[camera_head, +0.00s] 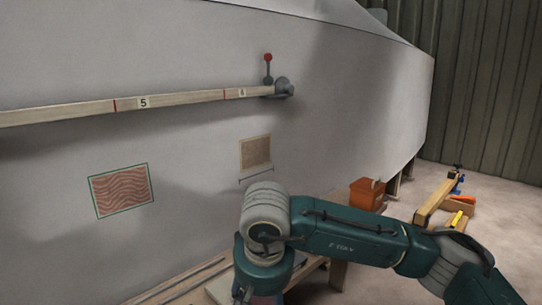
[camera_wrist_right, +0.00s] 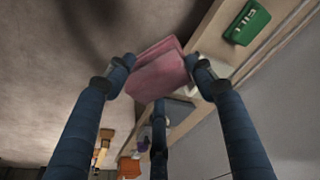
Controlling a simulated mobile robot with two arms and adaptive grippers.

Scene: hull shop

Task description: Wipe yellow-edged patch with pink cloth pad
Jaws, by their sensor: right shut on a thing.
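In the head view a small tan patch (camera_head: 256,153) with a thin, pale yellowish edge is on the grey hull wall, right of centre. A larger patch (camera_head: 121,190) with a green edge and wavy reddish lines is further left. In the right wrist view my right gripper (camera_wrist_right: 160,72) is shut on the pink cloth pad (camera_wrist_right: 157,77), which sits between its blue fingers. In the head view my right arm crosses the lower right, below the tan patch; its gripper is not clearly visible there. My left gripper is in neither view.
A wooden batten (camera_head: 75,112) with number marks runs along the hull above the patches, ending at a clamp with a red knob (camera_head: 267,58). An orange box (camera_head: 367,194) stands behind my arm. A green box (camera_wrist_right: 247,22) sits on a plank. The hull around the patches is clear.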

